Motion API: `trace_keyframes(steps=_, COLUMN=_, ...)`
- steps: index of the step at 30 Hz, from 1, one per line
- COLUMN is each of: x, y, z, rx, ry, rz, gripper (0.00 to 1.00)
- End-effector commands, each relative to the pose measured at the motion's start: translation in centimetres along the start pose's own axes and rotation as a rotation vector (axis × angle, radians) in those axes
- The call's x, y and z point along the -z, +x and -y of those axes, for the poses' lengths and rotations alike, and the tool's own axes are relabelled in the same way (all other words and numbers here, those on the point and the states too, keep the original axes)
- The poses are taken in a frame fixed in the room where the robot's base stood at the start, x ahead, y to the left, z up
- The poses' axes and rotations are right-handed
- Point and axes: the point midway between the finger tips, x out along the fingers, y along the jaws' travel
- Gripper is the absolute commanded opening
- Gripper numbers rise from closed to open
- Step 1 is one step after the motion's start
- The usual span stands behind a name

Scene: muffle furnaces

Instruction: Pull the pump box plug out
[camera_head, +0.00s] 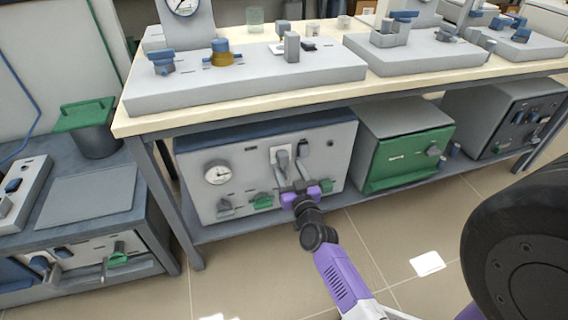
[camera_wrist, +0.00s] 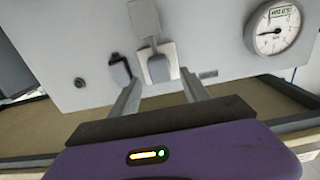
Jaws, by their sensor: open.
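The pump box (camera_head: 250,180) is the pale box with a round gauge on the shelf under the bench. Its grey plug (camera_head: 283,159) sits against a white socket plate on the front panel; it also shows in the wrist view (camera_wrist: 158,67). My gripper (camera_head: 289,167) is in front of this panel, with its purple body below the plug. In the wrist view my open fingers (camera_wrist: 160,80) point at the panel, and the plug appears between their tips. I cannot tell whether the fingers touch it.
A dark switch or socket (camera_wrist: 119,70) is beside the plug, close to one finger. The gauge (camera_head: 217,172) and green knobs (camera_head: 262,201) are on the same panel. A green-fronted box (camera_head: 408,158) stands to the right. The bench top (camera_head: 130,122) overhangs the boxes.

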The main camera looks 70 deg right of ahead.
Motion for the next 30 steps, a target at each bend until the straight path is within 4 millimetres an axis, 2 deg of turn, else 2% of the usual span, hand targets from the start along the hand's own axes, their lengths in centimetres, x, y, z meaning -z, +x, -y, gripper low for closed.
trace_keyframes(steps=3, x=-0.1, y=1.9, z=-0.1, rx=-0.001, ry=0.001, rz=-0.001, gripper=0.55)
trace_keyframes(steps=9, x=0.0, y=3.8, z=-0.1, rx=-0.001, ry=0.001, rz=0.000, gripper=0.55)
trace_keyframes(steps=19, x=0.0, y=4.2, z=0.0, rx=0.000, ry=0.001, rz=0.001, gripper=0.55)
trace_keyframes(steps=20, x=0.0, y=4.1, z=0.0, rx=0.000, ry=0.001, rz=0.001, gripper=0.51)
trace_keyframes(steps=27, x=0.0, y=4.1, z=0.0, rx=0.000, ry=0.001, rz=0.001, gripper=0.04)
trace_keyframes(steps=28, x=0.0, y=4.1, z=0.0, rx=0.000, ry=0.001, rz=0.001, gripper=0.00)
trace_keyframes(steps=30, x=0.0, y=4.1, z=0.0, rx=0.000, ry=0.001, rz=0.001, gripper=0.00)
